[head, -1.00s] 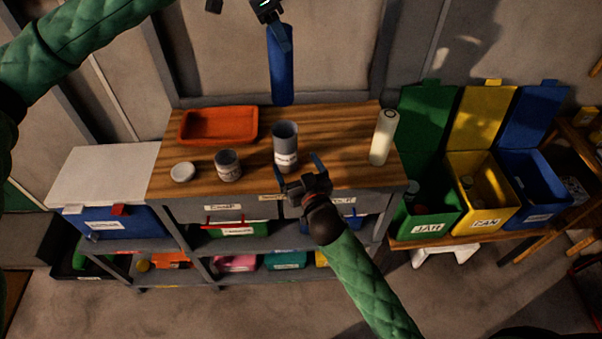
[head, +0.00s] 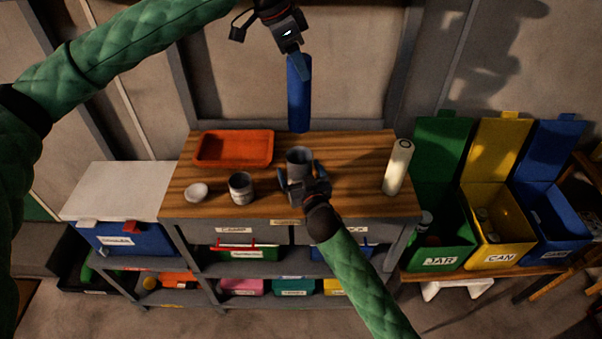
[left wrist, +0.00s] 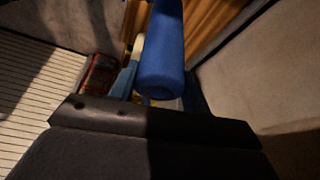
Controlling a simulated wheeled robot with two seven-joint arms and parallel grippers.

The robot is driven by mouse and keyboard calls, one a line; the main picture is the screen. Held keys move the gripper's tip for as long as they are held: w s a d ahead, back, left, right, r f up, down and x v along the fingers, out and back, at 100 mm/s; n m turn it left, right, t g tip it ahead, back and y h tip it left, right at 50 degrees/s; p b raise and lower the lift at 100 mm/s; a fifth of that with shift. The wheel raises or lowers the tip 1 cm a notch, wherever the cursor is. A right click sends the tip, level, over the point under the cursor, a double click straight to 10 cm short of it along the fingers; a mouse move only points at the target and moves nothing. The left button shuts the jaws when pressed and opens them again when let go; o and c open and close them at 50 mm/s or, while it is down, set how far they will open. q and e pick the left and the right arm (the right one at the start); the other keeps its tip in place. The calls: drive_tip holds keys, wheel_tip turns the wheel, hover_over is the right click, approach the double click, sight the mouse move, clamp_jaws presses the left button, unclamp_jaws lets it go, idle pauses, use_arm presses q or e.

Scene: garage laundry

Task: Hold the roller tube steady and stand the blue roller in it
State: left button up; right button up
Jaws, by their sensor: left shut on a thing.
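The blue roller (head: 299,95) hangs upright from my left gripper (head: 301,62), which is shut on its upper end. Its lower end is in the air, above the far edge of the bench and behind the tube. The roller also shows in the left wrist view (left wrist: 164,55). The grey roller tube (head: 299,158) stands upright on the wooden bench top, its mouth open upward. My right gripper (head: 300,176) is at the near side of the tube, with one finger on each side and spread apart. The gripper hides the lower tube, and finger contact is unclear.
On the bench (head: 345,185) are an orange tray (head: 234,163), a grey can (head: 241,187), a white lid (head: 196,191) and a pale cylinder (head: 397,168). Green, yellow and blue bins stand at right. A white-lidded blue box (head: 128,240) is at left.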

sight(299, 112)
drive_tip(key=c, duration=1.1)
use_arm(q)
drive_tip(key=shift+f, duration=6.5)
use_arm(e)
drive_tip(key=shift+o, duration=0.2)
use_arm(q)
drive_tip(key=o, duration=1.3)
drive_tip(key=shift+o, duration=0.2)
drive_tip(key=w+v, duration=0.1)
drive_tip(key=v, duration=1.1)
drive_tip(key=shift+s, duration=0.45)
drive_tip(key=shift+a, duration=0.1)
use_arm(e)
drive_tip(key=o, duration=1.1)
drive_tip(key=shift+c, duration=0.2)
drive_tip(key=shift+s, duration=0.1)
